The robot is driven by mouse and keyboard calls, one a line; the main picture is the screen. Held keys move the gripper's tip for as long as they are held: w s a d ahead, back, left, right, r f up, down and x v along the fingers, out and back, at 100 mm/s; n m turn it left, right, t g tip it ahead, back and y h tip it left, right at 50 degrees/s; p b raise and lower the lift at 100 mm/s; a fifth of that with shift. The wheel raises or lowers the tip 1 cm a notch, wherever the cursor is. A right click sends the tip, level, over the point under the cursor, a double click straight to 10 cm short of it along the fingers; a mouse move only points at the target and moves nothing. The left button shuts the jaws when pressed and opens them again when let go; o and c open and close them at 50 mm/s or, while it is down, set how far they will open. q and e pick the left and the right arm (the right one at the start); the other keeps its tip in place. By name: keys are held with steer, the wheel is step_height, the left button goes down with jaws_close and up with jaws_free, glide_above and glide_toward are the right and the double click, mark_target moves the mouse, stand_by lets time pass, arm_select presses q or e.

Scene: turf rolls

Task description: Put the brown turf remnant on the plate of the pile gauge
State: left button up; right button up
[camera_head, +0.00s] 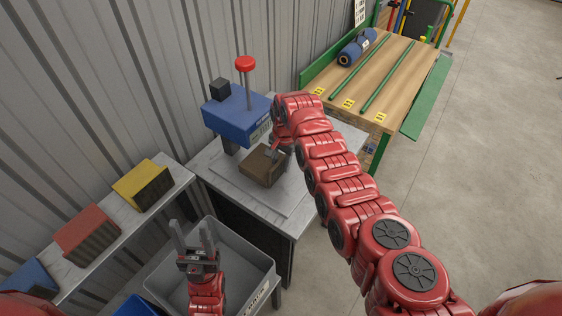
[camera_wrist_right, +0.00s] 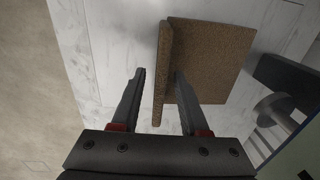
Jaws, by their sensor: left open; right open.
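The brown turf remnant (camera_head: 260,167) rests on the plate (camera_head: 228,176) of the pile gauge (camera_head: 236,116), which has a blue head and a red knob. In the right wrist view the remnant (camera_wrist_right: 222,60) shows a broad face and a narrow strip along its left side. My right gripper (camera_head: 278,151) is at the remnant's upper right side. Its jaws (camera_wrist_right: 160,75) are open, with the strip between them and one finger over the broad face; I cannot tell whether they touch it. My left gripper (camera_head: 193,238) is open and empty above the grey bin.
A grey bin (camera_head: 258,262) stands in front of the gauge table (camera_head: 283,222). A shelf (camera_head: 110,228) along the wall holds yellow (camera_head: 145,187), red (camera_head: 88,236) and blue (camera_head: 30,280) pieces. A wooden bench (camera_head: 395,72) with green rails and a blue roll (camera_head: 356,48) stands behind.

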steer(key=shift+r, duration=0.2)
steer(key=r+b, duration=0.1)
steer(key=r, duration=0.1)
steer(key=r+b, duration=0.1)
steer(key=r, duration=0.5)
steer(key=shift+s+d+r+b, duration=0.15)
steer(key=shift+d+b, duration=0.15)
steer(key=shift+b, duration=0.1)
steer(key=r, duration=0.1)
steer(key=r+p, duration=0.1)
steer(key=r, duration=0.1)
steer(key=shift+s+d+r, duration=0.1)
steer(key=shift+s+r, duration=0.1)
steer(key=shift+r, duration=0.05)
steer(key=shift+f, duration=0.1)
